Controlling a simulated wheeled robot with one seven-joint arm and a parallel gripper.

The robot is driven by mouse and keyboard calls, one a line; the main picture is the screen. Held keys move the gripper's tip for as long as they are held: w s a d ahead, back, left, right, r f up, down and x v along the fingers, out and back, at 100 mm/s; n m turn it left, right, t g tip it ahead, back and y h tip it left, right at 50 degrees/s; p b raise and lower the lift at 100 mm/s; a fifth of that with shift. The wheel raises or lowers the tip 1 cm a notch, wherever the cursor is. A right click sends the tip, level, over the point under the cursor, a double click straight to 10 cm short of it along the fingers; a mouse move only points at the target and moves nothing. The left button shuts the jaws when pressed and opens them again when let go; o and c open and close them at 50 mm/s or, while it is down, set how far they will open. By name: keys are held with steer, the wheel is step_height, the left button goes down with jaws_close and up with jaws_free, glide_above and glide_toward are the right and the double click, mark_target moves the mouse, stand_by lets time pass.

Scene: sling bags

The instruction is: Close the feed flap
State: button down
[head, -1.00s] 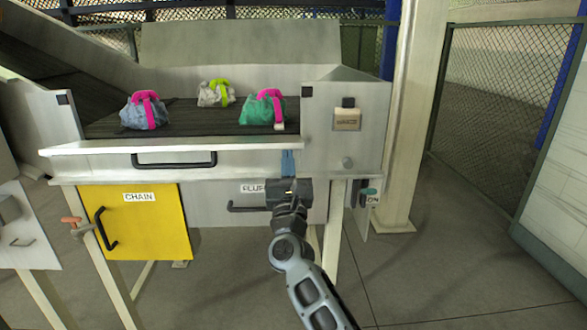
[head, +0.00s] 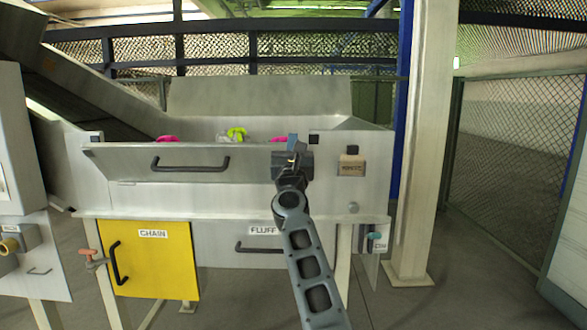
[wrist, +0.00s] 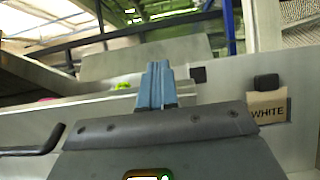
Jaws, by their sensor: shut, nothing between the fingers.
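The feed flap (head: 245,172) is a grey metal panel with a black bar handle (head: 190,164) across the front of the hopper. It stands raised, its top leaning slightly outward at the left end. My gripper (head: 292,143) is shut and empty at the flap's right end, its fingertips about level with the top edge. In the wrist view the blue fingers (wrist: 155,85) point up against the flap's top edge; I cannot tell whether they touch it. The flap's handle also shows at the lower left there (wrist: 30,138).
Sling bags behind the flap show only their tops, including a lime strap (head: 237,134) and a pink strap (head: 168,139). Below are a yellow CHAIN door (head: 150,262) and a grey FLUFF panel (head: 225,258). A tan WHITE tag (head: 351,165) is right of my gripper. Floor is clear at right.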

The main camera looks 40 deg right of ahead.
steer(key=shift+p+x, duration=0.3)
steer(key=shift+x, duration=1.55)
steer(key=shift+f, duration=0.1)
